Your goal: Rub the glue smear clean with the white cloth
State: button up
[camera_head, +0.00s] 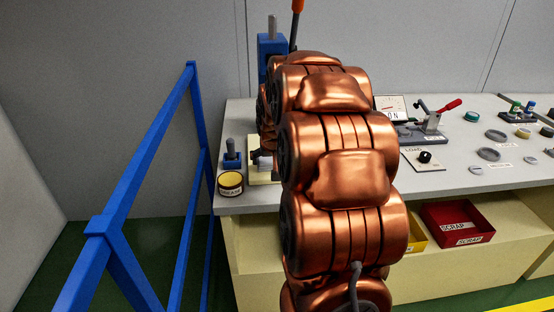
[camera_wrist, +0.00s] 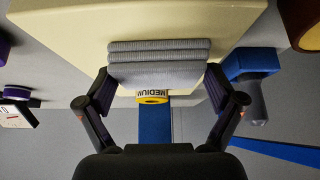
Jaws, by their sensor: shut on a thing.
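In the wrist view my gripper (camera_wrist: 160,84) is shut on a folded cloth (camera_wrist: 158,53), which looks pale grey in this light and shows several stacked layers between the two dark fingers. The cloth is over a cream block (camera_wrist: 75,30); I cannot tell whether it touches its face. The cream block also shows at the left end of the workbench in the head view (camera_head: 263,177), partly behind my arm. No glue smear shows in either view. My copper arm hides most of the gripper and the cloth in the head view.
A round tin (camera_head: 230,184) stands at the bench's left front corner, near a small blue stand (camera_head: 232,157). A blue railing (camera_head: 130,185) runs left of the bench. A toggle clamp (camera_head: 430,125), rings and a red scrap bin (camera_head: 455,222) are to the right.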

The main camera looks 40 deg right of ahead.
jog(key=shift+w+a+b, duration=0.3)
jog(key=shift+w+a, duration=0.35)
jog(key=shift+a, duration=0.2)
jog(key=shift+s+d, duration=0.1)
jog(key=shift+s+d, duration=0.55)
jog(key=shift+d, duration=0.2)
jog(key=shift+s+d, duration=0.5)
jog(key=shift+d, duration=0.2)
jog(key=shift+s+d+f+b, duration=0.15)
jog(key=shift+s+d+b, duration=0.25)
jog(key=shift+s+d, duration=0.9)
jog(key=shift+w+d, duration=0.1)
jog(key=shift+w+r+p, duration=0.1)
jog(key=shift+r+p, duration=0.6)
jog(key=shift+r, duration=2.35)
jog(key=shift+r, duration=1.55)
